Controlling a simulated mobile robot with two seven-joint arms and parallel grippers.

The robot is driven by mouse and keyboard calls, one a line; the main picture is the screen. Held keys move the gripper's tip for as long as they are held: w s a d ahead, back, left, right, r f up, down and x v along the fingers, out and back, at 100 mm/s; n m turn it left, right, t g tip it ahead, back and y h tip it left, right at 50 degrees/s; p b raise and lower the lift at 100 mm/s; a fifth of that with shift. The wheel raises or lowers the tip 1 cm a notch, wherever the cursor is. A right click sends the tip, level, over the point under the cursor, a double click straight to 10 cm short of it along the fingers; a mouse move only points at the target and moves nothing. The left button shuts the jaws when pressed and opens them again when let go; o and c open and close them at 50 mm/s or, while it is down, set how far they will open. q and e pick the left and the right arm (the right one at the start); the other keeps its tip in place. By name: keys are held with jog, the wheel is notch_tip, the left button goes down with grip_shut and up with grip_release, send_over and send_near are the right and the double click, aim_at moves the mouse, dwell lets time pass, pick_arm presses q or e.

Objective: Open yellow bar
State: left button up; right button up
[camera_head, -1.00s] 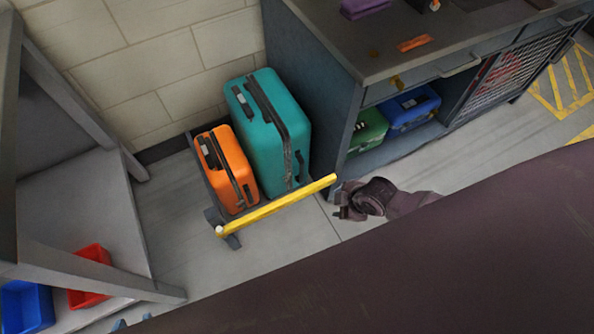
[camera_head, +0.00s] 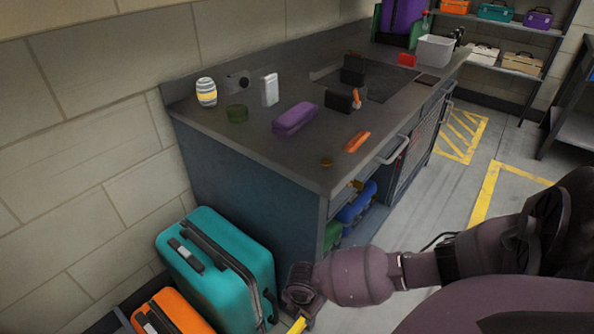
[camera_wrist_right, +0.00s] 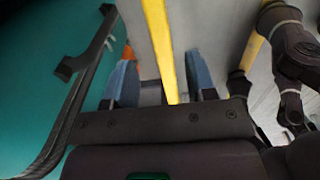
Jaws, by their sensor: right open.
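The yellow bar (camera_head: 298,326) shows only as a short end at the bottom edge of the head view, beside the teal suitcase (camera_head: 215,265). In the right wrist view the yellow bar (camera_wrist_right: 160,45) runs between the two blue-grey fingers of my right gripper (camera_wrist_right: 161,80). The fingers are open, with a gap on each side of the bar. In the head view my right gripper (camera_head: 300,300) is at the bar's end, its fingers hard to make out. An orange suitcase (camera_head: 170,315) stands left of the teal one, partly cut off. My left gripper is out of view.
A grey workbench (camera_head: 250,150) stands behind my right gripper, close to the teal suitcase. It holds a purple case (camera_head: 295,118) and an orange item (camera_head: 357,141). Open floor (camera_head: 420,225) lies to the right.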

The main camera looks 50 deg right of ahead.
aim_at(301, 321)
jog(key=f+b, duration=0.2)
jog(key=f, duration=0.4)
jog(key=shift+s, duration=0.2)
jog(key=shift+w+f, duration=0.1)
jog(key=shift+f, duration=0.2)
jog(key=shift+w+f, duration=0.1)
jog(key=shift+f, duration=0.15)
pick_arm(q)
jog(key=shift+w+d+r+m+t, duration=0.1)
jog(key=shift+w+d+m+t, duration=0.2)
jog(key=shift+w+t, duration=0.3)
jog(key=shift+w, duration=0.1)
pick_arm(e)
grip_shut()
